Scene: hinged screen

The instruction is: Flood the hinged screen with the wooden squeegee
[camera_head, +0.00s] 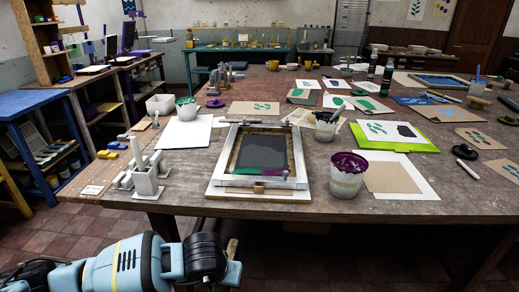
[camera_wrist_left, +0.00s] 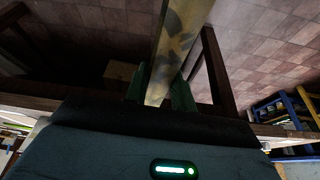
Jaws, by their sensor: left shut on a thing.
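The hinged screen (camera_head: 299,150) lies flat near the table's front edge in the head view, a pale frame around dark mesh (camera_head: 262,152). Green ink (camera_head: 243,171) and purple ink (camera_head: 277,174) show along its near end. My left gripper (camera_wrist_left: 160,90) is shut on a stained wooden bar (camera_wrist_left: 178,42), which looks like the wooden squeegee. In the head view a small piece of the squeegee (camera_head: 232,246) shows beside my left wrist, in front of the table edge and apart from the screen. The gripper's fingers are mostly hidden there. My right gripper is out of view.
A tub of purple ink (camera_head: 347,178) stands right of the screen, and a cup of tools (camera_head: 326,126) behind it. A white stand (camera_head: 147,172) is to the left. Papers and prints (camera_head: 390,135) cover the right side. The table's front edge (camera_head: 330,211) lies between gripper and screen.

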